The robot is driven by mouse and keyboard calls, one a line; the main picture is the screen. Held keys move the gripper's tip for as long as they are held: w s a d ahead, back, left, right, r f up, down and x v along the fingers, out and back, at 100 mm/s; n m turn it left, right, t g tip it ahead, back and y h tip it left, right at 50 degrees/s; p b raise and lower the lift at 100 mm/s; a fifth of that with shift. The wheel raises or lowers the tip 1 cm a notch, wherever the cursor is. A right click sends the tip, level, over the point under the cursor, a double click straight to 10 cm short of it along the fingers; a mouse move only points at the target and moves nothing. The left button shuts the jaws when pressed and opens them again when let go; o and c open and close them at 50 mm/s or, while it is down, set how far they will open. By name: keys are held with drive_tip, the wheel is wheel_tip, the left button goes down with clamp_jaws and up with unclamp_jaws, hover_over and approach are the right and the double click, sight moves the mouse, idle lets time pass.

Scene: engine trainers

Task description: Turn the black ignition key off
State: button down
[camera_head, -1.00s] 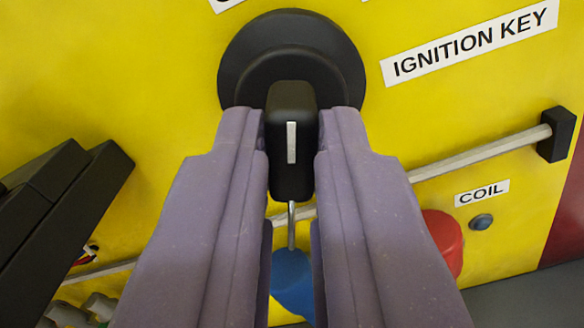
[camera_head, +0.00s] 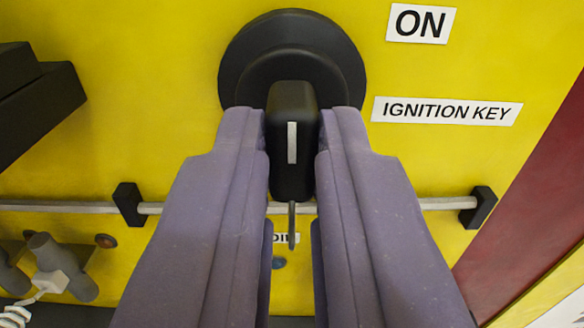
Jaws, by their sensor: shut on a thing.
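The black ignition key (camera_head: 291,165) sits in its round black switch base (camera_head: 245,62) on the yellow panel, with a white mark line on its face. My gripper (camera_head: 291,135) has its two purple fingers on either side of the key and is shut on it. The key's mark line points straight up and down in the picture. An "ON" label (camera_head: 420,24) is up and to the right of the switch. The "IGNITION KEY" label (camera_head: 447,111) is to its right. A thin metal piece (camera_head: 291,222) shows below the key.
A metal rod (camera_head: 400,204) with black holders (camera_head: 478,207) crosses the panel below the switch. A black block (camera_head: 40,100) sticks out at upper left. Grey parts with a coiled white cord (camera_head: 55,272) are at lower left. A dark red edge (camera_head: 530,200) is at right.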

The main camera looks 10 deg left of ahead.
drive_tip(key=shift+f, duration=0.1)
drive_tip(key=c, duration=1.1)
unclamp_jaws()
drive_tip(key=shift+s, duration=0.15)
drive_tip(key=p+v, duration=0.1)
drive_tip(key=v, duration=0.6)
drive_tip(key=shift+s+d, duration=0.1)
drive_tip(key=shift+s, duration=0.2)
